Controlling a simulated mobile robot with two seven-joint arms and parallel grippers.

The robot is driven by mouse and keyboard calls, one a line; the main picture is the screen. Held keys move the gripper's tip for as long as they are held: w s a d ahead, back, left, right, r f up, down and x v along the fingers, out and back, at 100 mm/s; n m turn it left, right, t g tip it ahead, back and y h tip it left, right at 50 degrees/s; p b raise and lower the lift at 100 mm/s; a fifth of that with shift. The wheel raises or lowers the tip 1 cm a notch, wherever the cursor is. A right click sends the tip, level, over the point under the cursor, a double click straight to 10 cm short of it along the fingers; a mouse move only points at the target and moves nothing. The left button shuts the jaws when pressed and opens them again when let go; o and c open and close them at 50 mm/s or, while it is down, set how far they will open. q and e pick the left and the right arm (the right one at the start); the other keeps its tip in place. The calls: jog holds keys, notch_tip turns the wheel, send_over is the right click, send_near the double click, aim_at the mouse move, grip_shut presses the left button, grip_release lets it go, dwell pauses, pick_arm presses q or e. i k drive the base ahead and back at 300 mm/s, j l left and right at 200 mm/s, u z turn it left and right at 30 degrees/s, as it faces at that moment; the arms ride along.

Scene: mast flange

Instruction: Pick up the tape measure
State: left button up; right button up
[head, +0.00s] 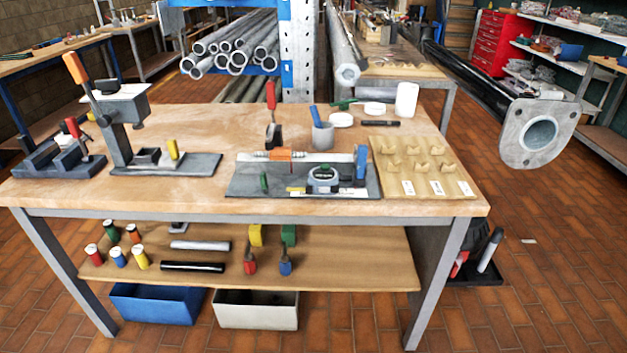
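A small rounded grey-and-dark thing, which looks like the tape measure (323,180), sits near the front edge of the dark grey mat (245,184) on the workbench (215,192). A small white and yellow piece lies close to its left side. A blue tool (361,165) stands to its right, apart from it. A long metal bar with an orange clamp lies behind it. Neither of my grippers is in view.
A board with paper tags (463,188) lies right of the mat. A press (118,105) and a vise (60,160) occupy the left. A flanged mast (538,134) juts in at the right.

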aim_at(319, 182)
jog(key=j+z, duration=0.15)
jog(key=j, duration=0.45)
jog(key=j+z, duration=0.2)
jog(key=j, duration=0.4)
jog(key=k+j+z, duration=0.15)
jog(key=j, duration=0.4)
jog(key=i+l+u, duration=0.15)
jog(key=i+l, duration=0.25)
jog(key=i+l+u, duration=0.2)
jog(key=i+l, duration=0.15)
jog(key=i+l+u, duration=0.15)
jog(key=i+l, duration=0.15)
jog(key=l, duration=0.25)
